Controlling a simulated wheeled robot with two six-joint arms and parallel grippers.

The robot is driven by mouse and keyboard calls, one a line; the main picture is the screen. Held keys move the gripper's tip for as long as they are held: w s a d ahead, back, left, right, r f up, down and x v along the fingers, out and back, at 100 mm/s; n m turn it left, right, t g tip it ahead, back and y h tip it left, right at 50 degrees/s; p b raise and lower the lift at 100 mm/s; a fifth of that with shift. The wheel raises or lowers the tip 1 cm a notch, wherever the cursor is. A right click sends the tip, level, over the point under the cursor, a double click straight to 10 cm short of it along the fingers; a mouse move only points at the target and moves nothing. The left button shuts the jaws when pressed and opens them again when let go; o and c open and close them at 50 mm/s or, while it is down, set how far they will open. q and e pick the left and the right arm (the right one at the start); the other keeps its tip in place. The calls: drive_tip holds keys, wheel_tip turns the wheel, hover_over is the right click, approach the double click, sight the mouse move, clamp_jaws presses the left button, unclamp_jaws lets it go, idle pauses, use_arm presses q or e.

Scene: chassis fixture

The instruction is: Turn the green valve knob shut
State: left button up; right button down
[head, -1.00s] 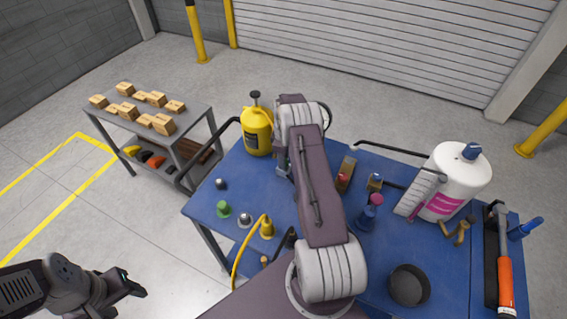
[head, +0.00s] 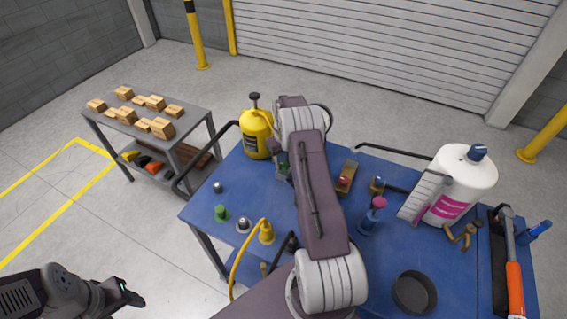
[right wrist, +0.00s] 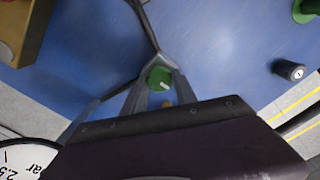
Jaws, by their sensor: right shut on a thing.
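The green valve knob (right wrist: 159,78), with a pale mark on its top, is between the fingertips of my right gripper (right wrist: 160,80) in the right wrist view. The gripper is shut on it from above. In the head view a bit of green (head: 284,165) shows at the left edge of my right arm, which hides most of the knob and the gripper. My left gripper (head: 128,293) is at the lower left, away from the table; whether its jaws are open is unclear.
On the blue table (head: 235,170) stand a yellow can (head: 256,135), another green part (head: 221,214), a silver-topped button (head: 244,225), a white bottle (head: 463,180) and a black bowl (head: 413,292). A gauge (right wrist: 22,160) shows in the right wrist view. A shelf cart (head: 190,105) holds wooden blocks.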

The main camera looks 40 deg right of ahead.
sight(284, 164)
drive_tip(key=shift+w+d+r+m, duration=0.15)
drive_tip(key=shift+r+m, duration=0.1)
drive_tip(key=shift+m, duration=0.05)
idle(0.4)
drive_tip(key=c, duration=1)
unclamp_jaws()
drive_tip(key=shift+c, duration=0.2)
drive_tip(key=shift+o, duration=0.2)
drive_tip(key=shift+f, duration=0.1)
drive_tip(key=shift+r+b, duration=0.3)
drive_tip(key=shift+r, duration=0.15)
wheel_tip(284, 164, up, 8)
drive_tip(key=b, duration=0.1)
